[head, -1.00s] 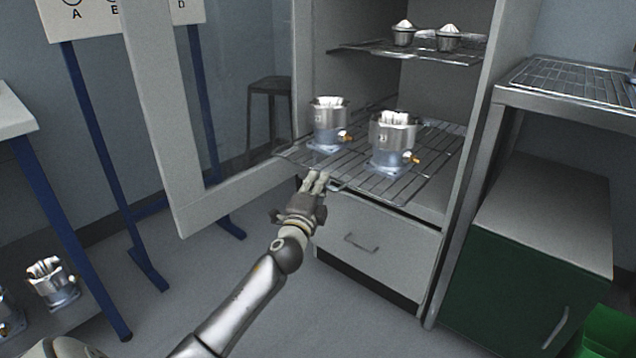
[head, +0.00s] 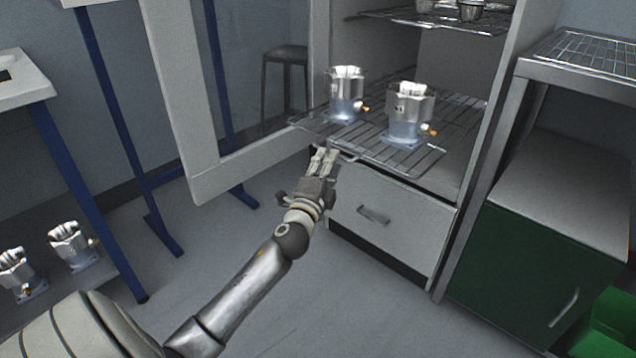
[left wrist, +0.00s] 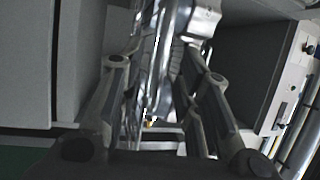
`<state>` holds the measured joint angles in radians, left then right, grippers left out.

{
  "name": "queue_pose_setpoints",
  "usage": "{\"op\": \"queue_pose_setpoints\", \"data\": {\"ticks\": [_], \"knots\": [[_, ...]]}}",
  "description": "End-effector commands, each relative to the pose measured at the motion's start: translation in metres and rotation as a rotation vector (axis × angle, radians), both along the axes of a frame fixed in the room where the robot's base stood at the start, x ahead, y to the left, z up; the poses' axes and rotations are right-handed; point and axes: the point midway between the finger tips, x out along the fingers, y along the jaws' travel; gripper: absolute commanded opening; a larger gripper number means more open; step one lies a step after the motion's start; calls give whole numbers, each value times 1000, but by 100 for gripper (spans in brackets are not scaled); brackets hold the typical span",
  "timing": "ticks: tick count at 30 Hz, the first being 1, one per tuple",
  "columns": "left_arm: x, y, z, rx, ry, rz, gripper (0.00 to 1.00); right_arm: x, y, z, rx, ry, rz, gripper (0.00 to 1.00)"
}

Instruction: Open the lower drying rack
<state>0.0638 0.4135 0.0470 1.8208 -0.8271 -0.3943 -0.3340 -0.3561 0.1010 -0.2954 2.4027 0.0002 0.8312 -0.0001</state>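The lower drying rack (head: 372,148) is a wire shelf in the open cabinet, and its front part sticks out past the cabinet front. Two silver machined housings stand upright on it, one at the left (head: 345,93) and one at the right (head: 407,113). My left gripper (head: 324,156) is at the front edge of this rack, with its fingers close together around the front bar. In the left wrist view the fingers (left wrist: 160,85) lean in on bright metal between them; the exact contact is hard to see. My right gripper is out of view.
The glass cabinet door (head: 262,135) stands open at left of the rack. A drawer (head: 390,225) is shut below it. The upper rack (head: 435,20) carries small cups. A green cabinet (head: 520,255) stands at right. The floor in front is clear.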

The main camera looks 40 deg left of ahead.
Motion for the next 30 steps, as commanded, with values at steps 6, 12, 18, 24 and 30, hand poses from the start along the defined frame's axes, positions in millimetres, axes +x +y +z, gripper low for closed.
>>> {"op": "queue_pose_setpoints", "data": {"ticks": [6,12,18,24,30], "knots": [[-40,-13,-8,-1,2,1,31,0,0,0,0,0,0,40],[-64,-21,-13,-1,2,2,31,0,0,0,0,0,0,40],[-74,-24,-13,1,0,2,31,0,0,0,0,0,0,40],[-74,-24,-13,1,0,2,31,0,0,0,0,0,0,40],[-74,-24,-13,1,0,1,31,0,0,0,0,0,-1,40]]}}
